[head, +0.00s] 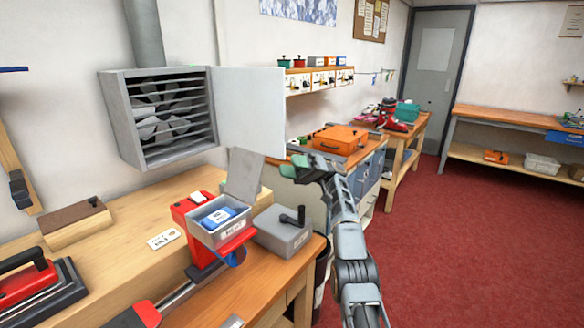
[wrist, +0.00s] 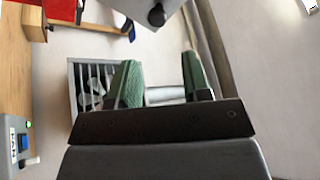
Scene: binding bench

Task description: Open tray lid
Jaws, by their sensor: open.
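A small grey tray (head: 212,235) with a blue-and-white packet (head: 220,217) inside sits on a red stand (head: 190,210) on the bench. A flat grey panel (head: 244,172), which looks like the tray's lid, stands steeply raised behind the tray, so the tray's top is uncovered. My gripper (head: 311,166) is open and empty, in the air to the right of the panel and apart from it. In the wrist view, its green fingers (wrist: 161,85) are spread with nothing between them. A grey surface with a black knob (wrist: 157,17) shows at the top edge; I cannot tell which part it is.
A grey box (head: 283,235) with a black handle stands right of the tray. A louvred fan box (head: 165,115) with an open door (head: 248,105) hangs on the wall behind. An orange case (head: 340,138) lies beyond my gripper. Red floor (head: 450,240) is clear at right.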

